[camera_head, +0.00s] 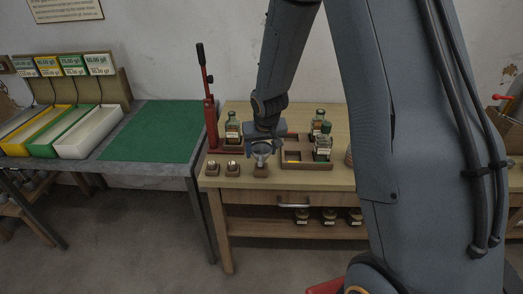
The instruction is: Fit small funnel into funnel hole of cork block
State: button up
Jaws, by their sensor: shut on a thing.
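My gripper (262,142) points down over the front left part of the wooden workbench. It is shut on the small funnel (262,151), a pale, see-through cone with its wide end up. The brown cork block (261,171) stands on the bench directly below the funnel, near the front edge. The funnel's lower end meets the top of the block in this view. I cannot tell whether its stem is inside the funnel hole or just above it. The hole itself is hidden.
Two small blocks (215,170) with pale tops stand left of the cork block. A red lever press (210,120) and a bottle (233,127) stand behind. A divided brown tray (307,166) with bottles is to the right. A green mat (150,131) lies on the left table.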

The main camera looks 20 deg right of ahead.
jog(key=shift+f+b, duration=1.8)
jog(key=shift+b, duration=0.4)
dwell(1.0)
dwell(0.5)
jog(key=o, duration=1.7)
jog(key=shift+r, duration=0.1)
jog(key=shift+p+v, duration=2.05)
jog(key=shift+v, duration=0.95)
jog(key=v, duration=0.7)
jog(key=s+g, duration=0.1)
jog(key=s, duration=0.5)
jog(key=s+g, duration=0.1)
jog(key=s, duration=0.6)
jog(key=s+g, duration=0.1)
jog(key=s, duration=0.6)
jog(key=shift+d+f+n+b, duration=0.1)
jog(key=shift+f+n+b, duration=0.2)
jog(key=shift+b, duration=0.1)
